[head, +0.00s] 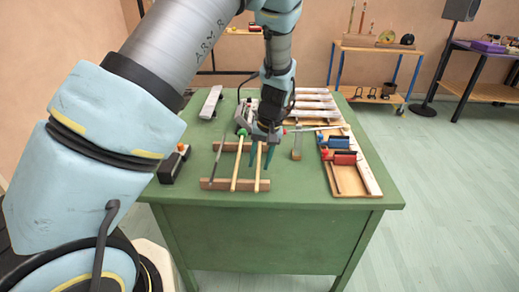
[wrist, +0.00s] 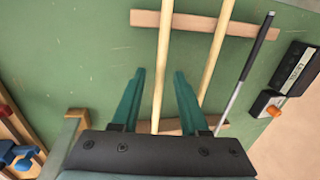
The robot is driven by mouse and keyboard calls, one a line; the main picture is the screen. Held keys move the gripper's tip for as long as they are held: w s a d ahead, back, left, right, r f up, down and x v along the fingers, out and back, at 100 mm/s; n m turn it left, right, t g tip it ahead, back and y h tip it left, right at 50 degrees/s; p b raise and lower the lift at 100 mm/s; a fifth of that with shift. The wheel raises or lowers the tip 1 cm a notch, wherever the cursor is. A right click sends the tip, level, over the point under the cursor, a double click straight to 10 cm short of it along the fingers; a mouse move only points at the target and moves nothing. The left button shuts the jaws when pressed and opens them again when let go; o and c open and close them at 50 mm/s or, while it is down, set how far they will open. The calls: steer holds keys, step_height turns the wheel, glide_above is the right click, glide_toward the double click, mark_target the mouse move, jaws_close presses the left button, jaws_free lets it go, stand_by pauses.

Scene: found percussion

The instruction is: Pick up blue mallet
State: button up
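My gripper (wrist: 159,75) is open, with its two green fingers pointing down over the table; it also shows in the head view (head: 261,158). In the wrist view a pale wooden stick (wrist: 162,65) runs between the fingers, with no visible grip on it. In the head view this appears to be the right-hand stick (head: 257,180) on the rack. A second wooden stick (head: 237,168) lies to its left. The head of the right-hand stick is hidden behind my gripper, so I cannot tell its colour. No blue mallet head is clearly visible.
The sticks lie across wooden rack bars (head: 220,184) on the green table (head: 300,207). A dark-handled metal rod (wrist: 250,62) and a black box (wrist: 296,66) lie beside them. A tray (head: 352,187) with blue and red items is at the right. The front of the table is clear.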

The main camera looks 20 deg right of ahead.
jaws_close()
stand_by(1.2)
